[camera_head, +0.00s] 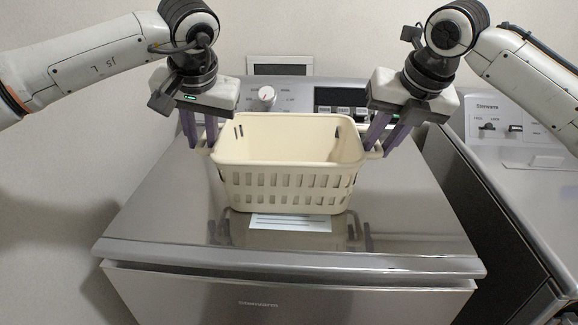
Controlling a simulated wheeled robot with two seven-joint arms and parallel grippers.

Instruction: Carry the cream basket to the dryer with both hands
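The cream basket (288,180) is upright, with slotted sides and an open top. It is over the flat metal lid of the middle machine (160,215); I cannot tell whether its base touches the lid. My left gripper (200,143) points down at the basket's left handle, with its purple fingers close on either side of it. My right gripper (384,143) does the same at the right handle. Both look shut on the handles, though the contact itself is partly hidden. The inside of the basket looks empty. Which machine is the dryer is not readable.
A second machine (525,190) with a control panel stands at the right, beside a dark gap. The middle machine's control panel (267,94) rises behind the basket. A pale label (290,223) lies on the lid in front. The lid is otherwise clear.

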